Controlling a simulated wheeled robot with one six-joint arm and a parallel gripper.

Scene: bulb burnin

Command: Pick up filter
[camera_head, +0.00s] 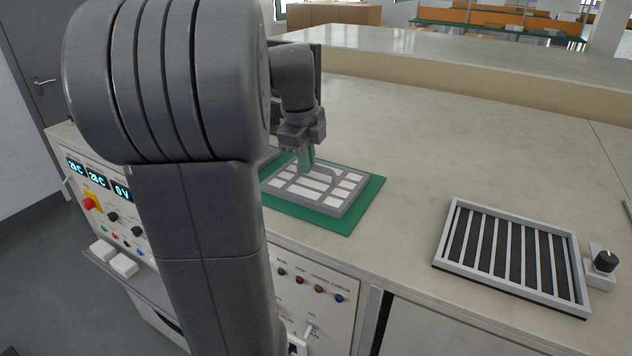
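A grey framed panel with white cells, which looks like the filter (346,204), lies flat on a green mat (372,190) on the bench. A thin raised grey handle seems to stand on it near its far left part. My gripper (307,163) points down over the far left part of the panel, close to the handle. My own arm hides the left end of the mat and perhaps part of the panel.
A grey frame with slats over a dark opening (513,252) lies at the right of the bench, with a black knob (605,261) beside it. The benchtop (440,150) between is clear. A raised ledge (430,85) runs behind. A control panel (108,200) faces front left.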

